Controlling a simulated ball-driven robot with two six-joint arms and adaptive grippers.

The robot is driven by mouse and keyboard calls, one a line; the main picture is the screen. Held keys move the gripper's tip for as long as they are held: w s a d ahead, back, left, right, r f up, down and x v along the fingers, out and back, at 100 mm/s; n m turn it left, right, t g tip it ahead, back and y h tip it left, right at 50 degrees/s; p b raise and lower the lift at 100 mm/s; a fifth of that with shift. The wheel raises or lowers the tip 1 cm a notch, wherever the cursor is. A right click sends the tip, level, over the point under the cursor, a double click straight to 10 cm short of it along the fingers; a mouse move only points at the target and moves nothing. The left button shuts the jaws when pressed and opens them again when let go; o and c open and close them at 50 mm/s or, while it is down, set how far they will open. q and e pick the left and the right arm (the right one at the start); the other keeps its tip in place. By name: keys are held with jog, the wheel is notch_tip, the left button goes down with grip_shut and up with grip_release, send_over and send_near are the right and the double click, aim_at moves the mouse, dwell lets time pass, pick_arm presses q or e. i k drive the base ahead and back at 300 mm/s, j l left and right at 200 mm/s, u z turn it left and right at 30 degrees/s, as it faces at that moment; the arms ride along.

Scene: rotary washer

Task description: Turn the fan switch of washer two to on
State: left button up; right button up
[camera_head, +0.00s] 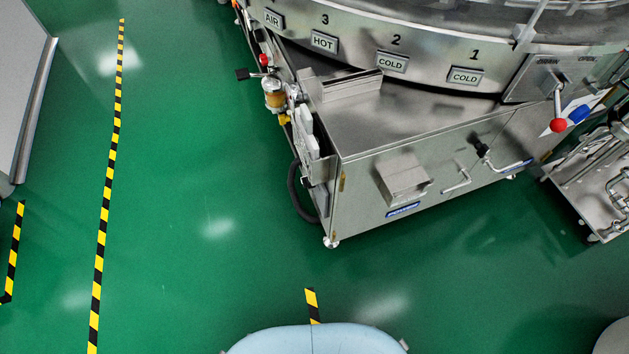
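A large steel rotary washer (430,125) fills the upper right, with a curved band marked AIR, 3, HOT, 2, COLD, 1, COLD. No label names it as washer two, and I cannot make out a fan switch. A lever with a red ball (558,125) hangs at its right, beside a blue knob (579,114). At its left side are a small red knob (264,60) and an amber cup (274,94). A black-handled valve (481,149) sits on the front. Neither of my grippers is in view.
Green floor (190,270) is clear left of and in front of the washer. Yellow-black tape (107,180) runs along it. A grey cabinet (20,80) stands at the far left. A steel frame with pipes (600,190) stands at the right. A black hose loops by the washer's left corner.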

aim_at(305, 183)
jog(key=i+j+z, duration=0.15)
jog(key=j+z, duration=0.25)
jog(key=j, duration=1.1)
jog(key=j+z, duration=0.4)
jog(key=j, duration=1.05)
jog(key=k, duration=0.1)
